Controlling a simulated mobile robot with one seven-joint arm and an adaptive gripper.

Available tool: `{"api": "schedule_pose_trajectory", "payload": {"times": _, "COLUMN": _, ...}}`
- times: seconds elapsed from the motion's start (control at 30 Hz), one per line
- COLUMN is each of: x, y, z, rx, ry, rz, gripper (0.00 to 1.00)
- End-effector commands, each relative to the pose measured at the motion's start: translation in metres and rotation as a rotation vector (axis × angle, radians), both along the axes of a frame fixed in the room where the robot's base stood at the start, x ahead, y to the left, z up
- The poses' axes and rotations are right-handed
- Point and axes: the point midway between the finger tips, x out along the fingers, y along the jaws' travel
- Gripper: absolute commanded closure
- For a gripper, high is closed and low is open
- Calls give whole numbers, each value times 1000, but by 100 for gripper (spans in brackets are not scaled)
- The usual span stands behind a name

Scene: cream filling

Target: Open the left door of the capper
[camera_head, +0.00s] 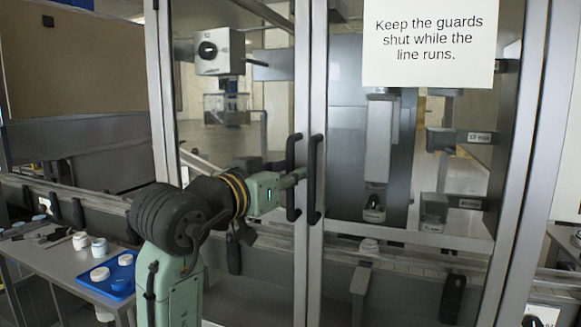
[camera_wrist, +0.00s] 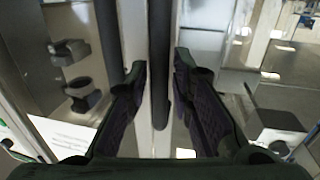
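The capper's left door (camera_head: 303,75) is a glass panel in a metal frame and looks shut, level with the right door (camera_head: 532,110). Its black vertical bar handle (camera_head: 292,205) is near the meeting edges of the doors, beside the right door's handle (camera_head: 315,185). My gripper (camera_head: 293,174) reaches in from the left at the left handle. In the wrist view, which looks turned over, my gripper (camera_wrist: 160,65) is open, its dark fingers on either side of the left handle (camera_wrist: 160,95). Gaps show between fingers and bar. The right handle (camera_wrist: 107,40) passes outside the left-hand finger.
A guard notice (camera_head: 428,42) is on the right door. A grey side table (camera_head: 60,262) at the lower left holds a blue tray (camera_head: 122,292) and small white jars. A switch box (camera_head: 218,52) shows behind the left door's glass.

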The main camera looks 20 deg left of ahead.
Motion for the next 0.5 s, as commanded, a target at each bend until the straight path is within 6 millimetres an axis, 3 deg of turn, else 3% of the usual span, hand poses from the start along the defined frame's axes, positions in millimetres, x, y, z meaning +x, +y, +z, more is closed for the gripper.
{"api": "schedule_pose_trajectory", "payload": {"times": 0.37, "x": 6, "y": -1, "z": -1, "rx": 0, "ry": 0, "rz": 0, "gripper": 79}}
{"api": "schedule_pose_trajectory", "payload": {"times": 0.5, "x": 6, "y": -1, "z": -1, "rx": 0, "ry": 0, "rz": 0, "gripper": 88}}
